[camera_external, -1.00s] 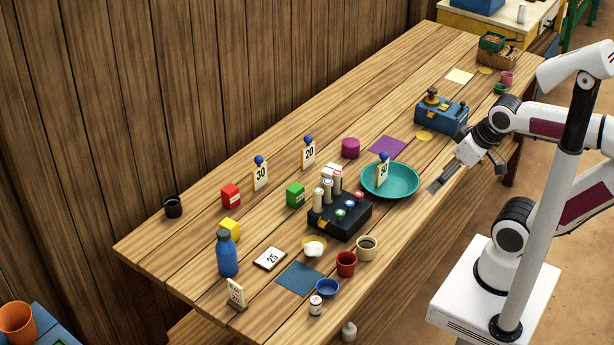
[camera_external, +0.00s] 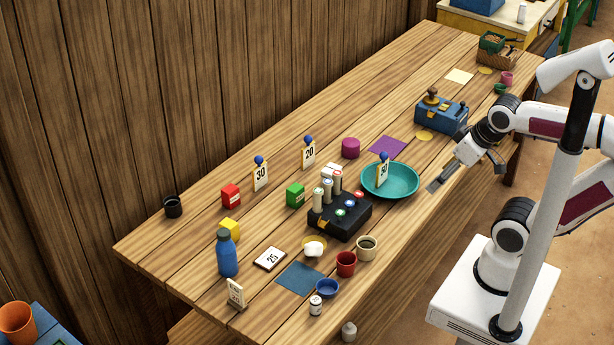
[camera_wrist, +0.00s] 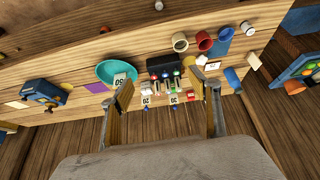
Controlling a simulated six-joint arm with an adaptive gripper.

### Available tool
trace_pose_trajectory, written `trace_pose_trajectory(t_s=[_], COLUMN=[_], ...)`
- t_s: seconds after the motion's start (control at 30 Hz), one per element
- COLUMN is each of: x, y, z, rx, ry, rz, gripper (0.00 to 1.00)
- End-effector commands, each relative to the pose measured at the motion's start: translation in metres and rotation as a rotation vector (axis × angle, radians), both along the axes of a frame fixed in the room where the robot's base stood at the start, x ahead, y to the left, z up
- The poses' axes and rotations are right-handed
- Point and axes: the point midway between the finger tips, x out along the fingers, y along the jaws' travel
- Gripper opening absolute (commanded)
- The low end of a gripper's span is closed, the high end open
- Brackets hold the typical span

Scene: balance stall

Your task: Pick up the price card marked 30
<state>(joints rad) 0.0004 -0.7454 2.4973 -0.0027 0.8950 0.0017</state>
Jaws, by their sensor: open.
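The price card marked 30 (camera_external: 260,175) stands upright with a blue knob on top, on the left back part of the wooden table, behind the red box. In the wrist view the 30 card (camera_wrist: 190,96) shows small and upside down, between the fingers near the right one. My gripper (camera_external: 438,184) is at the table's right front edge, beside the teal bowl and far from the 30 card. In the wrist view my gripper (camera_wrist: 165,97) has its two fingers wide apart with nothing between them up close.
Other cards are 20 (camera_external: 309,153), 50 (camera_external: 382,171) in or by the teal bowl (camera_external: 404,190), and a flat 25 (camera_external: 270,259). A red box (camera_external: 231,196), green box (camera_external: 295,195) and black block with cylinders (camera_external: 340,217) stand nearby. The wall runs behind the table.

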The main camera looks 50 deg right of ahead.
Motion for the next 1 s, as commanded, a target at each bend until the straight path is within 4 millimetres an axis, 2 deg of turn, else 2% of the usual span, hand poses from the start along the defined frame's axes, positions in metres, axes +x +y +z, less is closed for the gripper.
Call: trace_pose_trajectory(t_s=[0.17,0.27,0.73,1.0], x=[0.016,0.034,0.151,0.219], y=[-0.005,-0.01,-0.041,-0.053], z=[0.005,0.011,0.039,0.047], rx=[-0.014,-0.028,-0.109,-0.141], ry=[-0.019,-0.041,-0.195,-0.283], rz=[-0.011,-0.021,-0.054,-0.046], gripper=[0.62,0.62,0.62,0.62])
